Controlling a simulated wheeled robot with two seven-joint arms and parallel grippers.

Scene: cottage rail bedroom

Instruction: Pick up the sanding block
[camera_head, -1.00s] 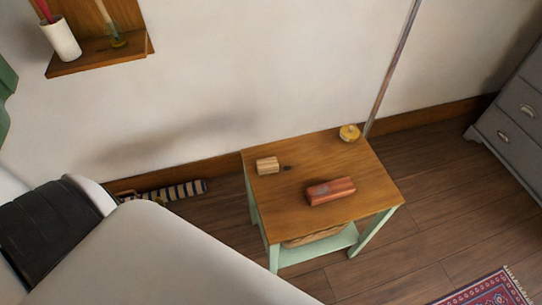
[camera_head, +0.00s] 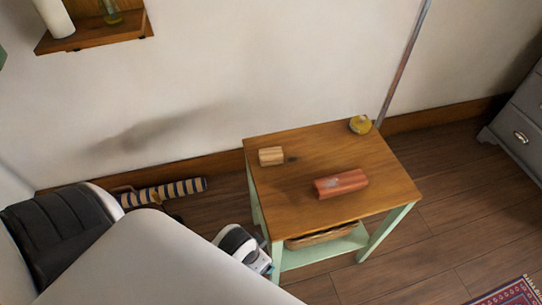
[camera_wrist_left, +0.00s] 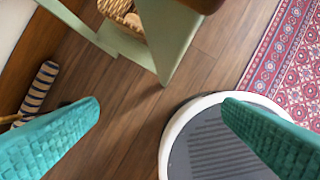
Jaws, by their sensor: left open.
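Two blocks lie on the small wooden-topped table (camera_head: 315,215). One is a small pale wood-coloured block (camera_head: 271,156) near the back left; the other is a larger reddish block (camera_head: 341,184) with a greyish patch, right of the middle. I cannot tell for sure which is the sanding block. My left gripper (camera_wrist_left: 162,102) is open and empty in the left wrist view, its teal fingers wide apart above the floor, beside the table's green legs. Neither block shows in that view. In the head view part of my left wrist shows at the table's lower left; its fingers are hidden.
A basket (camera_head: 320,237) is on the lower shelf. A striped roll (camera_head: 165,192) lies by the wall. A patterned rug (camera_head: 510,292) is at lower right.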

